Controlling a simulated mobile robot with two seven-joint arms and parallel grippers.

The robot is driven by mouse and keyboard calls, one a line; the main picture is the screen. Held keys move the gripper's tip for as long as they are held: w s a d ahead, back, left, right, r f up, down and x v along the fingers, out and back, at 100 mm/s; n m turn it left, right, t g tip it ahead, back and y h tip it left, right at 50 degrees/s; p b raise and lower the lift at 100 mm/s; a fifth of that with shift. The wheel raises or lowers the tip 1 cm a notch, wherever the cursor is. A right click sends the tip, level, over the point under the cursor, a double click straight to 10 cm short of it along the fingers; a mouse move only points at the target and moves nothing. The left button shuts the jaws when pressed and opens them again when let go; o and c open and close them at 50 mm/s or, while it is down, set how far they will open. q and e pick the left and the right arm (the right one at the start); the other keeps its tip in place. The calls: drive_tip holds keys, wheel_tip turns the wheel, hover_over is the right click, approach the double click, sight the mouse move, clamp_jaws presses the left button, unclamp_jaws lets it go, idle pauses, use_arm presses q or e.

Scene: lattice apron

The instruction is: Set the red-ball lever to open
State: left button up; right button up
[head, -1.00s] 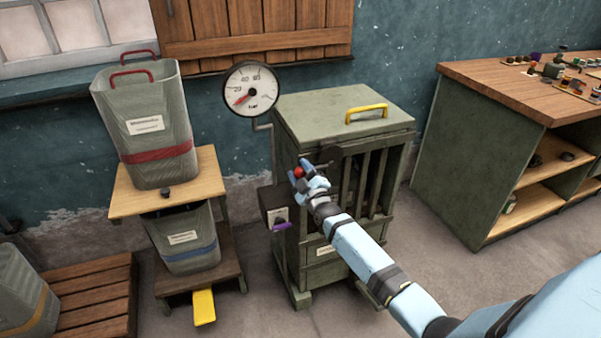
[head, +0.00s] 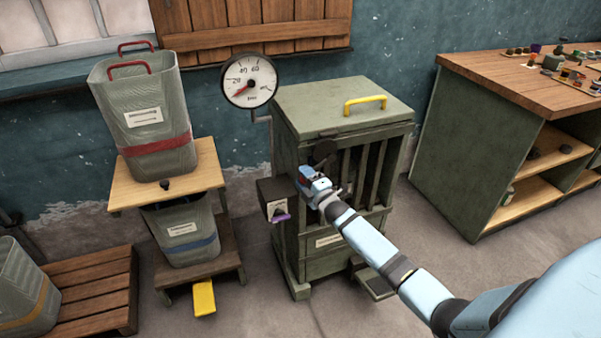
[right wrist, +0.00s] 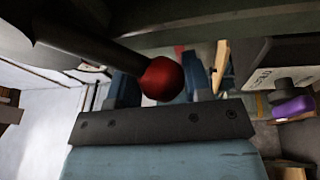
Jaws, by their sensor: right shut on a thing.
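The red-ball lever has a dark rod and a red ball (right wrist: 162,78) at its end, seen close in the right wrist view. In the head view only a bit of red (head: 304,173) shows at my right gripper (head: 307,180), at the front left of the green cabinet (head: 300,240). The gripper is shut on the lever's ball end; its blue fingers stand on either side of the ball in the wrist view. Most of the lever is hidden in the head view. My left gripper is not in view.
A round gauge (head: 249,82) stands behind the cabinet, its red needle low left. A small box with a purple tab (head: 281,217) sits left of the gripper. The lid has a yellow handle (head: 365,104). Bins on a wooden stand (head: 211,168) are left, a workbench (head: 520,85) right.

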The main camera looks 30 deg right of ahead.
drive_tip(key=s+d+f+n+g, duration=0.1)
drive_tip(key=d+f+n, duration=0.1)
drive_tip(key=d+n, duration=0.2)
drive_tip(key=s+d+f+n+g+b, duration=0.1)
drive_tip(key=d+f+n+g, duration=0.1)
drive_tip(key=d+n, duration=0.2)
drive_tip(key=shift+d+f+n, duration=0.25)
drive_tip(key=shift+d+n, duration=0.05)
drive_tip(key=shift+n, duration=0.9)
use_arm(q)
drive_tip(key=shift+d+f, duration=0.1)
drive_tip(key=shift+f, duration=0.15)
use_arm(e)
drive_tip(key=shift+d+r, duration=0.15)
drive_tip(key=shift+c, duration=0.2)
drive_tip(key=o, duration=1.2)
drive_tip(key=shift+d, duration=0.1)
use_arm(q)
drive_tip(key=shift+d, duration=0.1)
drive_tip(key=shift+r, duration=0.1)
